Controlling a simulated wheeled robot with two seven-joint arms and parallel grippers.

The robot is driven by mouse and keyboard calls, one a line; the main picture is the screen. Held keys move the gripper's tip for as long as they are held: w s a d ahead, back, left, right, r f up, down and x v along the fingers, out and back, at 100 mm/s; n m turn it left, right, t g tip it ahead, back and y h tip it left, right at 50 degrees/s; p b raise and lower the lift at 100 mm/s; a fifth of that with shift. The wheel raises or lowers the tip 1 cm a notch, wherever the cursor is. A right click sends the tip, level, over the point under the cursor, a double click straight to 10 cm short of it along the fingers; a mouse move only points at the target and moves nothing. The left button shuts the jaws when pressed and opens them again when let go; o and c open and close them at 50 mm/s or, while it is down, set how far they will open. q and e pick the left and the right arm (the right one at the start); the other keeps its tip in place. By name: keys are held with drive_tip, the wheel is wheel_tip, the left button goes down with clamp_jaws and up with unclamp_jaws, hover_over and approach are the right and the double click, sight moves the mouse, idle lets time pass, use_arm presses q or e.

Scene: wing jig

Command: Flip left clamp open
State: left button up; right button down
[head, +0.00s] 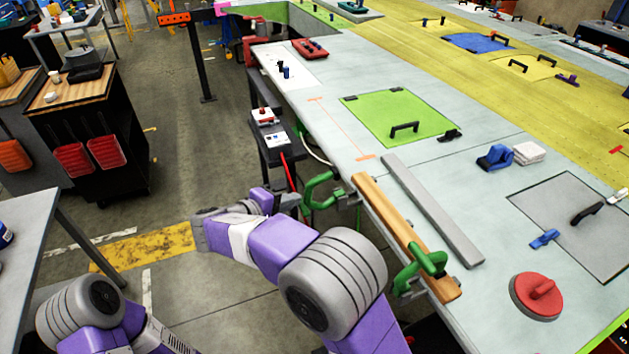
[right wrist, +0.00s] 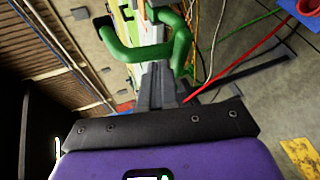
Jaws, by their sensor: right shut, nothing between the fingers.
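The left clamp (head: 321,188) is green and sits at the table edge by the far end of a wooden bar (head: 400,232). Its bent green handle stands out over the floor side; it also shows large in the right wrist view (right wrist: 150,52). A second green clamp (head: 428,262) sits across the near end of the bar. My right gripper (head: 290,204) is shut and empty just left of the left clamp. In the right wrist view its grey fingers (right wrist: 162,92) point at the clamp handle; I cannot tell whether they touch. My left gripper is out of view.
A grey metal bar (head: 432,208) lies beside the wooden bar. A small dark stand (head: 272,140) with a box and red cable (head: 287,170) is just behind the gripper. A red round handle piece (head: 537,296) sits on the table at right. Floor left of the table is mostly open.

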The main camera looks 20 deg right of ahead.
drive_tip(key=s+a+r+p, duration=0.1)
drive_tip(key=s+a+r, duration=0.4)
drive_tip(key=a, duration=0.3)
drive_tip(key=shift+r+p, duration=0.4)
drive_tip(key=shift+r, duration=0.35)
